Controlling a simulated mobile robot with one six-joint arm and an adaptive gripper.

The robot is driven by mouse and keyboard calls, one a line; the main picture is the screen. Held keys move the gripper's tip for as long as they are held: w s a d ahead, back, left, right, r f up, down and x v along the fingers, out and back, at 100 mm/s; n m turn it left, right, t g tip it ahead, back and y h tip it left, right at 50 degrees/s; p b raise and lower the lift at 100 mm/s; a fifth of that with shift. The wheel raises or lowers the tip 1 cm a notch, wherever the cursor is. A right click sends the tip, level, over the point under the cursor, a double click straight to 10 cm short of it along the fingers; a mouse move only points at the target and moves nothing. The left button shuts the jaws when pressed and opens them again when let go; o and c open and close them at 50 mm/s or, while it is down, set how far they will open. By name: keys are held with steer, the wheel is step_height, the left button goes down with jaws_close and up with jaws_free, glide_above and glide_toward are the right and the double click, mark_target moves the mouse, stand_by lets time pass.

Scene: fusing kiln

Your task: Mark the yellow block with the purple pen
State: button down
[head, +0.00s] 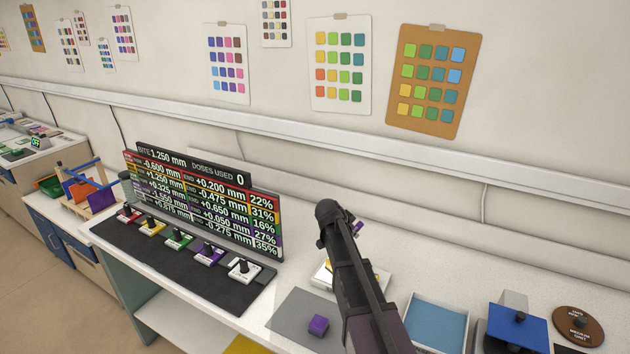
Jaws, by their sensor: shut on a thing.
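My arm rises from the bottom and covers much of the work spot. My gripper (343,226) is at its far end, above the counter, with the fingers mostly hidden. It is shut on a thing. A small purple piece, which looks like part of the purple pen (358,227), shows just right of the arm's end. A little yellow, likely the yellow block (325,265), shows on a white pad or tray (323,281) left of the arm. The arm hides the rest of it. I cannot tell whether the pen touches it.
A purple block (318,325) lies on a grey mat (288,318). A display board (205,200) and several knobbed units on a black mat (170,262) stand left. A blue-floored tray (437,322), blue box (518,328) and brown disc (579,326) are right.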

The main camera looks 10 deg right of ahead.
steer(key=shift+w+a+r+p, duration=0.4)
steer(key=shift+w+r, duration=0.15)
steer(key=shift+w, duration=0.1)
steer(key=shift+w+a+r+p, duration=0.35)
steer(key=shift+w+r+p, duration=0.05)
steer(key=shift+w+r, duration=0.2)
steer(key=shift+f, duration=0.3)
steer(key=shift+f+b, duration=2.65)
steer(key=shift+b, duration=0.25)
steer(key=c, duration=1.1)
jaws_free()
steer(key=shift+c, duration=0.2)
jaws_close()
